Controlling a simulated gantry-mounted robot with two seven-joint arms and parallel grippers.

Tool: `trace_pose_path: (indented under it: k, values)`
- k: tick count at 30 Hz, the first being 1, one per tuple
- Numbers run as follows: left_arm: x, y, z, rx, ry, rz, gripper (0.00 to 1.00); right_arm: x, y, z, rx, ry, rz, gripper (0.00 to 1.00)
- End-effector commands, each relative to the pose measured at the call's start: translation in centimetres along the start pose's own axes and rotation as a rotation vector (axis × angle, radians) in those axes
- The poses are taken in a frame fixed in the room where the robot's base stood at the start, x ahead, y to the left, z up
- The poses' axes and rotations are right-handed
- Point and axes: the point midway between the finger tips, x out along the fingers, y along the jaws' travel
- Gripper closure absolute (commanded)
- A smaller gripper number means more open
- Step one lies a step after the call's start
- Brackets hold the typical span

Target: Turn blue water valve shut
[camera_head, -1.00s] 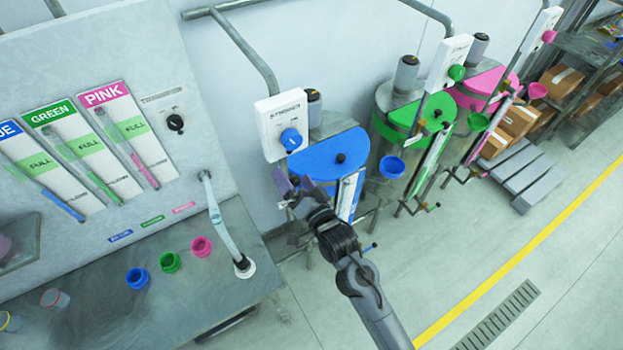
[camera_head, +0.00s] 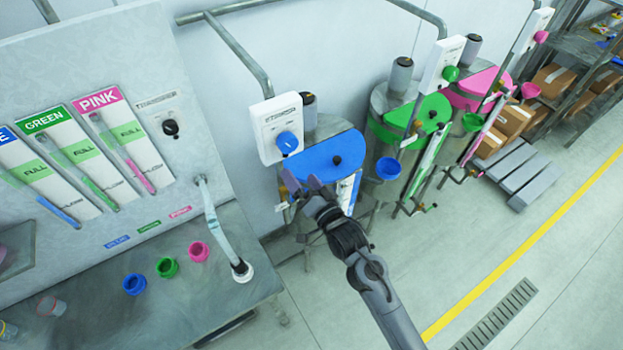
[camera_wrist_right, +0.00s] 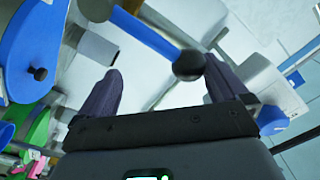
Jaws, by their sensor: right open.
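In the head view the blue drum (camera_head: 322,160) has a blue lid with a black knob. Above it is a white box with a blue dial (camera_head: 287,143). My right gripper (camera_head: 302,186) is at the front left of this drum, below the dial, and covers part of the drum's front. In the right wrist view a blue lever (camera_wrist_right: 148,37) with a dark round end lies across the space between the fingers of my right gripper (camera_wrist_right: 163,75). The fingers are apart and open. I cannot tell whether either finger touches the lever. My left gripper is not in view.
Green (camera_head: 420,113) and pink (camera_head: 482,88) drums stand to the right. A metal bench (camera_head: 190,305) with blue, green and pink cups stands at the left, with a hose (camera_head: 213,225) at its right end. The floor at the lower right is clear.

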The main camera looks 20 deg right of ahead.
Motion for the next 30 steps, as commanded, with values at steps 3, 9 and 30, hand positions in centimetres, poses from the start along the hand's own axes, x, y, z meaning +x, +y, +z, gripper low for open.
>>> trace_pose_path:
  k: [3,9,30]
  values:
    - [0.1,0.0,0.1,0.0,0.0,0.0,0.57,0.0,1.1,-0.1,-0.003,-0.003,0.01,0.0]
    - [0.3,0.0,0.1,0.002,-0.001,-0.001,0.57,-0.1,2.2,-0.3,-0.001,-0.006,0.014,0.0]
    - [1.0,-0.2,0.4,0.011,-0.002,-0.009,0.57,-0.1,4.6,-0.7,-0.001,-0.003,0.009,0.0]
